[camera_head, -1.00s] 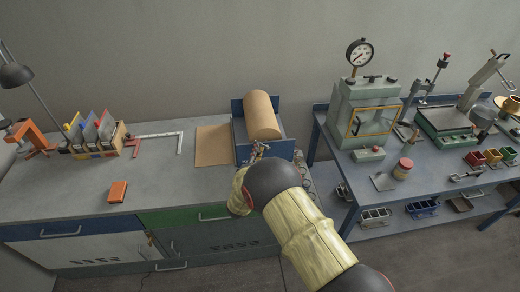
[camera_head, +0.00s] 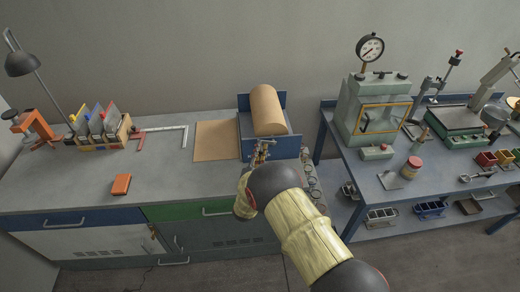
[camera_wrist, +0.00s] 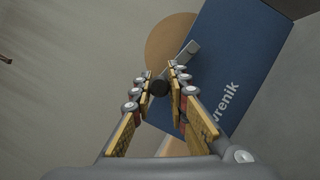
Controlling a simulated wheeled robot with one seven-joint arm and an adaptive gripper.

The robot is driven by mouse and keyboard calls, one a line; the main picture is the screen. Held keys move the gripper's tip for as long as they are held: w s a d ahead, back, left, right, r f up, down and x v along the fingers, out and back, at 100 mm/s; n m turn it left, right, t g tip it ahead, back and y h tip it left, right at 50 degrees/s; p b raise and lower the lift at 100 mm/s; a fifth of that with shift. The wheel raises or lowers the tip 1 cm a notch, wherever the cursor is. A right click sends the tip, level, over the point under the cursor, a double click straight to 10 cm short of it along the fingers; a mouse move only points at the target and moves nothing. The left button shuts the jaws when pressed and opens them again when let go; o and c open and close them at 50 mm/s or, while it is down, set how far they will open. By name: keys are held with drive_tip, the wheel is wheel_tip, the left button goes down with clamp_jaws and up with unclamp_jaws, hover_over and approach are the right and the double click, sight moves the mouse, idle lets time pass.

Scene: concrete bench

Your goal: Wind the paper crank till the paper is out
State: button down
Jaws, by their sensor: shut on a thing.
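The brown paper roll (camera_head: 268,108) sits in a blue dispenser (camera_head: 284,146) at the back of the bench. A flat brown sheet (camera_head: 215,142) lies on the bench against the dispenser's left side. In the wrist view the round roll end (camera_wrist: 163,44) shows beside the blue side plate (camera_wrist: 235,65) with white lettering. A grey crank arm (camera_wrist: 184,53) runs from near the roll end to a dark knob (camera_wrist: 159,88). My gripper (camera_wrist: 160,82) is shut on this knob. In the head view my gripper (camera_head: 262,150) is at the dispenser's front, and my arm hides the crank.
An orange block (camera_head: 121,184) lies on the bench's left front. A second blue table with a gauge press (camera_head: 372,108) is to the right.

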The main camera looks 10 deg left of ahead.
drive_tip(key=c, duration=1.7)
unclamp_jaws()
drive_tip(key=s, duration=0.4)
drive_tip(key=s+f, duration=0.1)
drive_tip(key=s, duration=0.2)
drive_tip(key=s+f, duration=0.1)
drive_tip(key=s, duration=0.3)
drive_tip(key=shift+s+a+f, duration=0.2)
drive_tip(key=shift+s+a, duration=0.15)
